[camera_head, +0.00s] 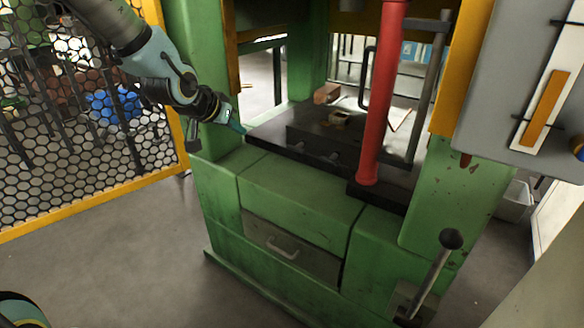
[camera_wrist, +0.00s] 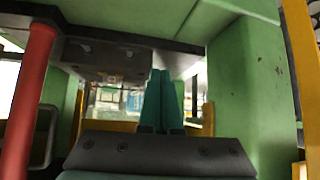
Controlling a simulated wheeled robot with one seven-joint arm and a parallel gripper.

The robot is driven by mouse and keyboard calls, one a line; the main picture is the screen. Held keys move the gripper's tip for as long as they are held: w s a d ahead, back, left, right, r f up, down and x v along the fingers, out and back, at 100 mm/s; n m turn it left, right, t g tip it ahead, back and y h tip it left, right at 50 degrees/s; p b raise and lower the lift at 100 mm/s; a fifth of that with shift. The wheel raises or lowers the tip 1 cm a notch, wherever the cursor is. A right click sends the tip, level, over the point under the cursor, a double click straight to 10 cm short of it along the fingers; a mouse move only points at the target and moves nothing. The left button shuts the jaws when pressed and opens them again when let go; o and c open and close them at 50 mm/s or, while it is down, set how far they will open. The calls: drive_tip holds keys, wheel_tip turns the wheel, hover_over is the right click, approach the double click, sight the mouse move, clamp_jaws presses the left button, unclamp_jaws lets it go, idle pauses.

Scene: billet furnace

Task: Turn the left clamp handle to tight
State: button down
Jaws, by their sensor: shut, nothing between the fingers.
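A dark block (camera_head: 312,139) lies on the black press bed (camera_head: 262,139). Two small grey handles show on its front face: the left clamp handle (camera_head: 298,146) and another handle (camera_head: 335,156) to its right. My gripper (camera_head: 240,128) is left of the block, at the bed's left corner by the green column, apart from both handles. In the wrist view my gripper (camera_wrist: 160,72) has its teal fingers shut together with nothing between them. That view looks upside down; the dark block (camera_wrist: 100,62) shows beyond the fingers. How far the left handle is turned is too small to tell.
A red vertical column (camera_head: 380,100) stands right of the handles. The green left column (camera_head: 205,85) is close to my wrist. A lever with a black knob (camera_head: 451,239) is at the front right. A yellow-framed mesh fence (camera_head: 75,120) stands at left.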

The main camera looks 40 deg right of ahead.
drive_tip(key=s+d+m+g+h+b, duration=0.15)
drive_tip(key=s+d, duration=0.25)
drive_tip(key=d, duration=0.4)
approach(300, 146)
drive_tip(key=d, duration=0.3)
drive_tip(key=shift+s+d+f+h+b, duration=0.1)
drive_tip(key=shift+d+f+b, duration=0.05)
drive_tip(key=shift+f, duration=0.45)
drive_tip(key=shift+s+d+f+h+b, duration=0.1)
drive_tip(key=shift+d+f+h+b, duration=0.05)
drive_tip(key=shift+f, duration=0.4)
drive_tip(key=shift+s+d+f+h+b, duration=0.1)
drive_tip(key=shift+d+f+b, duration=0.1)
drive_tip(key=shift+f, duration=0.4)
